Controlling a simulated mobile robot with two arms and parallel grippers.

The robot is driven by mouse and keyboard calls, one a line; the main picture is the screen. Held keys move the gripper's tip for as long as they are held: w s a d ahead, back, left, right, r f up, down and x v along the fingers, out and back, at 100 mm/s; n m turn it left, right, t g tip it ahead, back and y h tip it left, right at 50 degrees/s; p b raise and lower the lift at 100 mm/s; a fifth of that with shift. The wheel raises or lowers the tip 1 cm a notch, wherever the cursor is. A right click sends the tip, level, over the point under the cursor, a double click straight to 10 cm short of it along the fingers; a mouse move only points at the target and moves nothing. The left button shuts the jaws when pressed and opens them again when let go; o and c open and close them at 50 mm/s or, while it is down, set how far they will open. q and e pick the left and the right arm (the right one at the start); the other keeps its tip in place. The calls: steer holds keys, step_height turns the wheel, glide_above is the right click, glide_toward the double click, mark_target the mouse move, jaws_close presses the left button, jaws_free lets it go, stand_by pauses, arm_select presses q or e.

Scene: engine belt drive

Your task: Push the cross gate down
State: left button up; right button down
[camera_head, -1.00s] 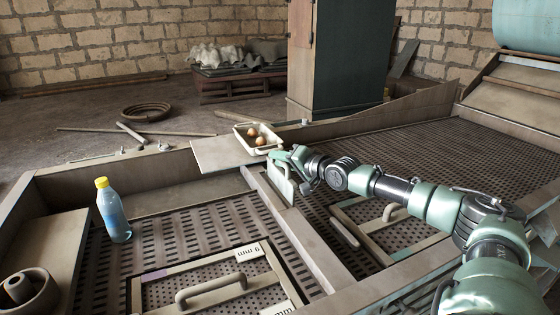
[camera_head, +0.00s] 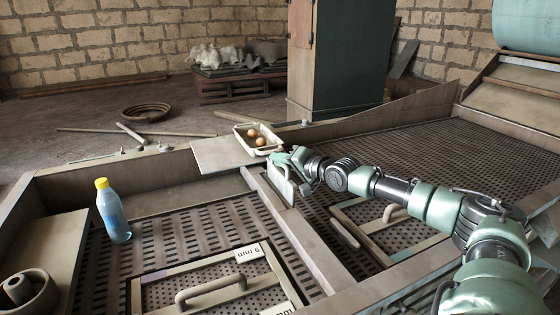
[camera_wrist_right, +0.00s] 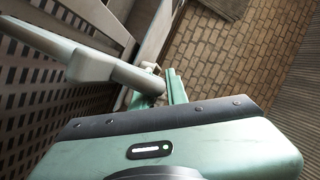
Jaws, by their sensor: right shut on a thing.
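The cross gate seems to be the pale upright plate (camera_head: 281,184) beside the long divider rail, just below my right gripper. My right gripper (camera_head: 279,155) is at the top of this plate, near the back wall of the screen deck. In the right wrist view the green fingers (camera_wrist_right: 160,88) are close together around a small pale part, which looks like the gate's handle. The grip hides most of that part. How far down the gate sits cannot be told. My left gripper is not in view.
A white tray (camera_head: 243,141) with two round brown things stands behind the gripper on a ledge. A bottle with a yellow cap (camera_head: 113,212) stands at the left. A framed screen panel with a handle (camera_head: 210,291) lies in front. The divider rail (camera_head: 305,239) runs toward me.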

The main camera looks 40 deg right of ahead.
mark_target(280, 177)
stand_by(0.8)
step_height(280, 177, down, 6)
steer(key=b, duration=0.4)
steer(key=shift+b, duration=0.35)
steer(key=shift+r, duration=0.1)
steer(key=shift+a, duration=0.1)
steer(key=c, duration=1.7)
jaws_free()
steer(key=shift+s, duration=0.1)
